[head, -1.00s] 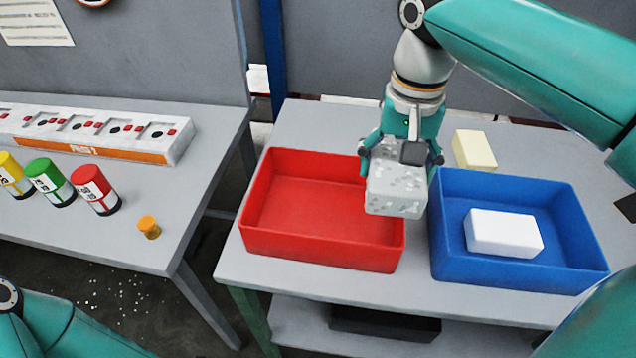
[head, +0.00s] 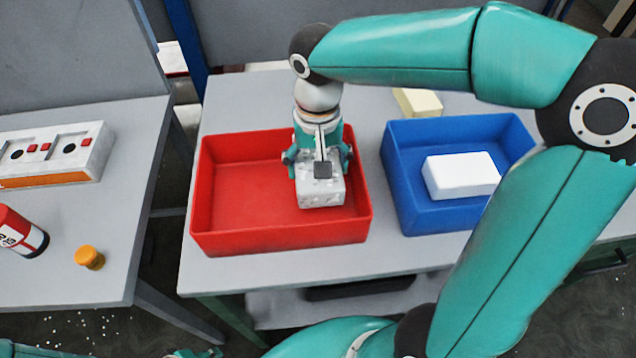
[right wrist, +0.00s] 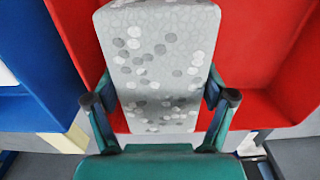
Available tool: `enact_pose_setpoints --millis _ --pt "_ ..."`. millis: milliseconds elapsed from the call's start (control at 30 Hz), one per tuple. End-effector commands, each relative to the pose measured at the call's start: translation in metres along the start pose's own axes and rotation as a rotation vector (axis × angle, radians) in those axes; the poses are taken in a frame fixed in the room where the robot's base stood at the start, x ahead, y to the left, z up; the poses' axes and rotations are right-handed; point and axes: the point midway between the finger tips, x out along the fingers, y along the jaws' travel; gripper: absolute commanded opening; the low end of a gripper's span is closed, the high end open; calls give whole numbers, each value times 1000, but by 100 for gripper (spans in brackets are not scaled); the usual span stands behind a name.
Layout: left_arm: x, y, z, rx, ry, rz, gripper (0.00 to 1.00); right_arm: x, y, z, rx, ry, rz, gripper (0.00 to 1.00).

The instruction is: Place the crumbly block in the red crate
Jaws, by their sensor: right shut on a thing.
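The crumbly block (head: 322,194) is a pale grey block with light and dark speckles. My right gripper (head: 319,168) is shut on it and holds it over the right part of the red crate (head: 282,241). I cannot tell whether the block touches the crate floor. In the right wrist view, the two fingers of the gripper (right wrist: 159,100) press the sides of the block (right wrist: 157,60), with red crate walls (right wrist: 265,75) on both sides. Only a teal sliver, apparently of my left gripper (head: 195,353), shows at the bottom edge; its jaws are not clear.
A blue crate (head: 455,222) to the right holds a white block (head: 460,175). A cream block (head: 418,102) lies behind it.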

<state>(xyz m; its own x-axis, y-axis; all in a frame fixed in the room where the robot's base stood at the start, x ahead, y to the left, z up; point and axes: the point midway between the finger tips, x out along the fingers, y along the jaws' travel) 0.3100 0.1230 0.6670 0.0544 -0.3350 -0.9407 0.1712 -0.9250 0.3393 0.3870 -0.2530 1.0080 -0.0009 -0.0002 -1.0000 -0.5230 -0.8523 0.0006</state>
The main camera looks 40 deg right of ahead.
Motion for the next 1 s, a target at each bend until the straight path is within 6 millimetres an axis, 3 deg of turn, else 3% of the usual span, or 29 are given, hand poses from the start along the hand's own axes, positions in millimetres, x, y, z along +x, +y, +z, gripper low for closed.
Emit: enact_pose_setpoints --millis 533,900,933,1000 --pt "2 -1 0 0 0 0 40 60 1 0 2 -2 1 53" --pt "5 -2 0 0 0 0 40 65 1 0 1 1 -1 53" --pt "5 -2 0 0 0 0 40 65 1 0 1 1 -1 84" --pt "4 -1 0 0 0 0 40 64 1 0 1 1 -1 96"
